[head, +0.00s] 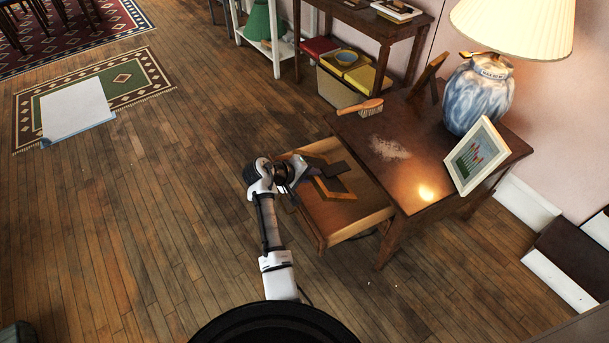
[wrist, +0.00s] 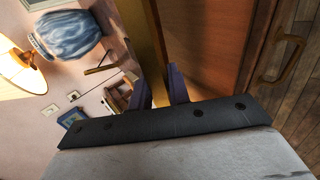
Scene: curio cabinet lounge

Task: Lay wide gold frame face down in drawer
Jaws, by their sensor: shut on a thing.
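The wide gold frame (head: 337,188) is in or just above the open drawer (head: 356,222) in the head view. A dark piece, perhaps its back strut, shows on top of it; whether it rests on the drawer floor I cannot tell. My gripper (head: 303,170) is over the drawer's left part. In the wrist view, my gripper (wrist: 160,92) is shut on the gold frame, whose gold bar (wrist: 146,40) runs up between the two purple fingers. The brown drawer front with its handle (wrist: 282,60) is to the right. The frame's face is hidden.
A shelf table with boxes (head: 345,80) stands behind.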

